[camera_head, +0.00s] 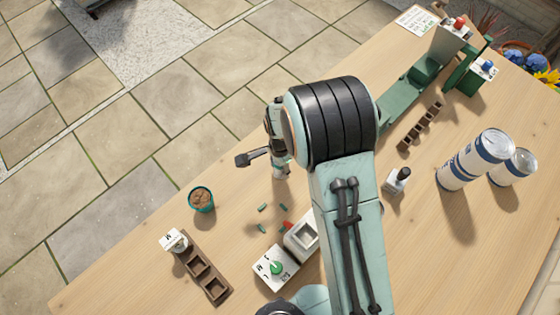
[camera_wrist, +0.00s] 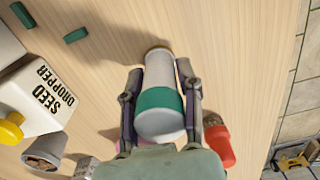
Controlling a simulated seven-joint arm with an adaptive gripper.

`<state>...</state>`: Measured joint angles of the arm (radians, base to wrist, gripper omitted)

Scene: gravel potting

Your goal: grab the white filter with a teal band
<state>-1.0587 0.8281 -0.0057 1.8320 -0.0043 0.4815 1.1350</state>
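The white filter with a teal band (camera_wrist: 159,72) is between the two fingers of my gripper (camera_wrist: 160,72) in the wrist view. Its band is around the end nearer the camera, and a thin brownish rim shows at its far end. The fingers lie along both sides, very close to it; I cannot tell if they press on it. In the head view, my gripper (camera_head: 279,150) is above the table left of my arm, with a small pale end of the filter (camera_head: 281,172) below it. I cannot tell whether the filter rests on the wood.
In the wrist view, a white seed dropper box (camera_wrist: 35,95) is left of the filter and a red object (camera_wrist: 218,140) is close right. Green pieces (camera_wrist: 75,35) lie at upper left. In the head view, a soil-filled pot (camera_head: 201,203) and two large cans (camera_head: 475,160) stand on the table.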

